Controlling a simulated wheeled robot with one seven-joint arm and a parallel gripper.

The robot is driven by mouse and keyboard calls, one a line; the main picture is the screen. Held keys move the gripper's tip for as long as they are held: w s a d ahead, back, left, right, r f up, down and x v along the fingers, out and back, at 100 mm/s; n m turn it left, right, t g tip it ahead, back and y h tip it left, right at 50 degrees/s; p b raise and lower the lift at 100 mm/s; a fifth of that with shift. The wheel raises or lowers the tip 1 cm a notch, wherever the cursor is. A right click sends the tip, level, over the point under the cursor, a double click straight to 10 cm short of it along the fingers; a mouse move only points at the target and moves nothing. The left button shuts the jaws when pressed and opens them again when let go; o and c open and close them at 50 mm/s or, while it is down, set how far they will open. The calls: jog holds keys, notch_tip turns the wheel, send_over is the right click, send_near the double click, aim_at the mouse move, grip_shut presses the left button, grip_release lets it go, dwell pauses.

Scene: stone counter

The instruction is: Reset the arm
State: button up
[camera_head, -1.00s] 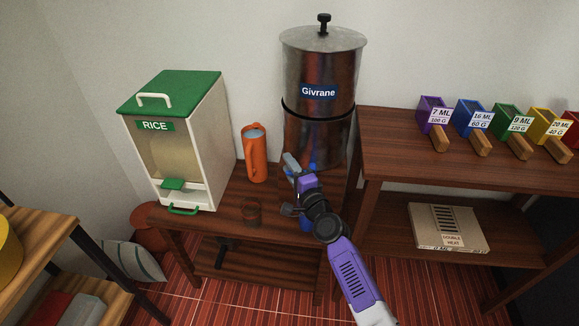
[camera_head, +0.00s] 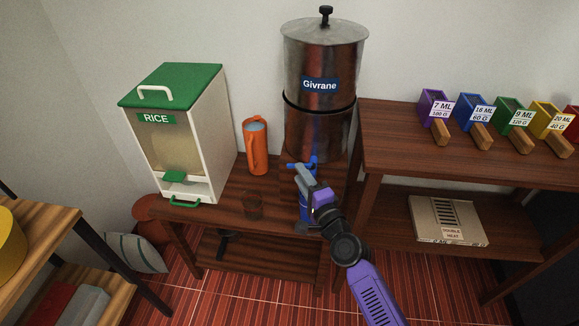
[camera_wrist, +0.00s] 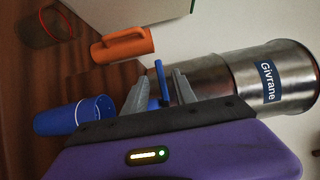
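My gripper (camera_head: 301,172) is in front of the steel Givrane dispenser (camera_head: 318,130), close to its blue tap (camera_head: 310,162). In the wrist view, its two grey fingers (camera_wrist: 160,73) are apart. The blue tap (camera_wrist: 162,82) shows between and beyond them, apparently ungripped; how near it is to the fingers is hard to tell. A blue cup (camera_head: 305,210) stands on the brown table below the tap, partly hidden by my arm. The cup (camera_wrist: 85,113) is also at the left in the wrist view.
An orange pitcher (camera_head: 255,148), a small brown glass (camera_head: 252,205) and a RICE dispenser (camera_head: 175,140) stand left on the table (camera_head: 225,215). A right shelf (camera_head: 450,165) holds several coloured scoops and a flat box (camera_head: 448,220). Another shelf (camera_head: 40,240) stands front left.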

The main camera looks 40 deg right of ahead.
jog(key=s+a+f+n+g+y, duration=0.1)
jog(key=s+a+f+n, duration=0.1)
jog(key=s+a+n, duration=0.55)
jog(key=s+a+f+n+y, duration=0.15)
jog(key=s+a, duration=0.35)
jog(key=s, duration=0.5)
jog(key=s+a+r+n+y, duration=0.1)
jog(key=s+a+r+n, duration=0.2)
jog(key=s, duration=0.3)
jog(key=s+a+r+n+y, duration=0.1)
jog(key=s+a+r+n, duration=0.2)
jog(key=s+a+n, duration=0.1)
jog(key=s+a+r+n+g+y, duration=0.1)
jog(key=s+a+r+n, duration=0.2)
jog(key=s+n, duration=0.3)
jog(key=shift+s+a+r+y, duration=0.2)
jog(key=shift+s+r+y, duration=0.15)
jog(key=shift+s, duration=0.45)
